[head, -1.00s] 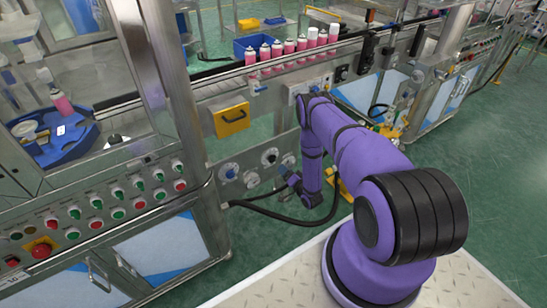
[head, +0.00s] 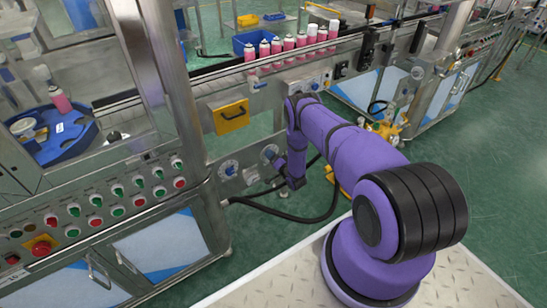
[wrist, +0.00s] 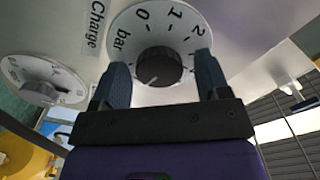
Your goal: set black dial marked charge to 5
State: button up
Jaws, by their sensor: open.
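The black dial (wrist: 158,67) fills the top middle of the wrist view, a round knob on a white scale plate (wrist: 150,25). My gripper (wrist: 162,72) is open, with one dark finger on each side of the knob. I cannot tell whether either finger touches it. In the head view my gripper (head: 279,161) is at the dial panel, largely covering the dial.
A second dial (wrist: 44,80) sits to the left in the wrist view.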

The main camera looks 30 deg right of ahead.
jog(key=c, duration=0.9)
jog(key=shift+n, duration=0.5)
jog(key=n, duration=1.2)
jog(key=shift+a+r+n, duration=0.1)
jog(key=shift+a+n, duration=0.1)
jog(key=shift+n, duration=0.1)
